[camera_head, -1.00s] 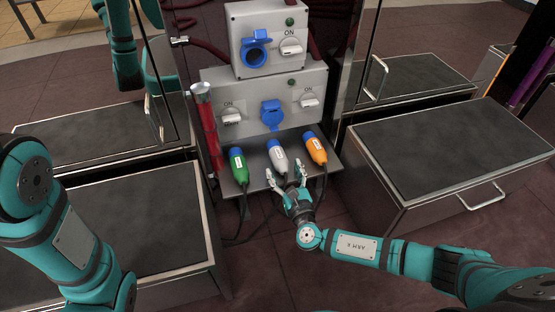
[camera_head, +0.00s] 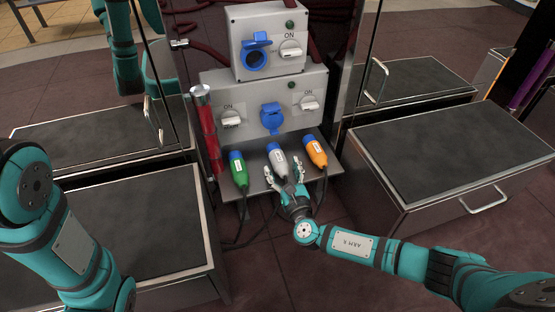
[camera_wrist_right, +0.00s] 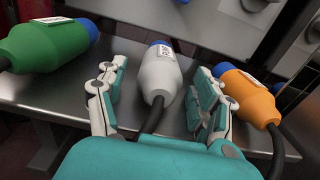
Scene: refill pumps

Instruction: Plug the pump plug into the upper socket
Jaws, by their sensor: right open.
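Three plugs lie side by side on a metal shelf: green (camera_head: 238,170), white (camera_head: 277,158) and orange (camera_head: 316,152). Their labels are too small to read, so I cannot tell which is the pump plug. My right gripper (camera_head: 284,173) is open, its fingers on either side of the white plug's rear part. In the right wrist view the white plug (camera_wrist_right: 160,75) lies between the spread fingers, with gaps on both sides. The blue upper socket (camera_head: 255,60) is on the upper grey box, its lid raised. My left gripper is out of view.
A lower blue socket (camera_head: 271,116) sits on the wider grey box (camera_head: 250,91), between switches. A red cylinder (camera_head: 207,130) stands left of the shelf (camera_head: 258,186). Dark cables hang from the plugs. Dark-topped cabinets (camera_head: 450,150) flank the shelf.

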